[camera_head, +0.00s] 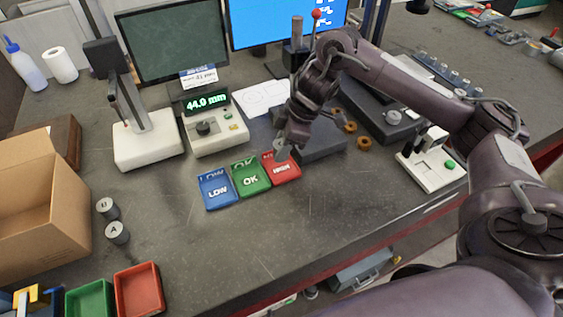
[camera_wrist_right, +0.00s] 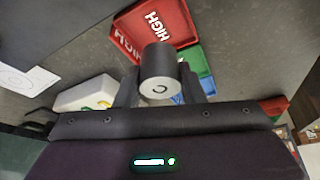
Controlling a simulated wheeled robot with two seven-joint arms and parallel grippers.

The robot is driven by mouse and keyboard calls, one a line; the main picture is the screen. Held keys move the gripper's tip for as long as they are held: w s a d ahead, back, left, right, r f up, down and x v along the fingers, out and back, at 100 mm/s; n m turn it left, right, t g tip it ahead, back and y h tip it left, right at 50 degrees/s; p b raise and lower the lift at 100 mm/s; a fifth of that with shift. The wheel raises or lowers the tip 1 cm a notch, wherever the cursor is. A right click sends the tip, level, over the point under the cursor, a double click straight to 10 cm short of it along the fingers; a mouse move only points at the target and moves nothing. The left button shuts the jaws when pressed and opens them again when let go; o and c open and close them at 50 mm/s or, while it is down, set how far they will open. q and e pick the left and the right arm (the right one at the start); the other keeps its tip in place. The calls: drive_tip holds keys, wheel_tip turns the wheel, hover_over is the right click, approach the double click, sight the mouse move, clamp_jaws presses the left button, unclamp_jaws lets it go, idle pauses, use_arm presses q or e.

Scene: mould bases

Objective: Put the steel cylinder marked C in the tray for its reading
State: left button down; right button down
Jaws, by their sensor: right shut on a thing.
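My right gripper (camera_head: 284,146) is shut on a grey steel cylinder (camera_wrist_right: 160,72), whose end face shows a C in the wrist view. In the head view the gripper is over the back of the red HIGH tray (camera_head: 284,171); I cannot tell whether the cylinder touches its floor. The red tray also shows in the wrist view (camera_wrist_right: 181,20). The green OK tray (camera_head: 250,181) and blue LOW tray (camera_head: 217,191) stand to its left. The gauge display (camera_head: 205,101) shows about 44.9 mm. My left gripper is not in view.
Two more steel cylinders, one marked A (camera_head: 117,233) and another (camera_head: 107,208), stand at left near a cardboard box (camera_head: 40,215). A white measuring stand (camera_head: 148,145) is behind. Brown rings (camera_head: 364,143) lie right of the gripper. The front middle is clear.

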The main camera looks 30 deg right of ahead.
sight(281, 169)
drive_tip(key=shift+w+f+b, duration=0.1)
drive_tip(key=shift+f+b, duration=0.45)
drive_tip(key=shift+f, duration=1.85)
drive_tip(key=shift+f, duration=0.15)
drive_tip(key=c, duration=1.2)
unclamp_jaws()
drive_tip(key=p+v, duration=0.2)
drive_tip(key=v, duration=1)
drive_tip(key=shift+p, duration=0.35)
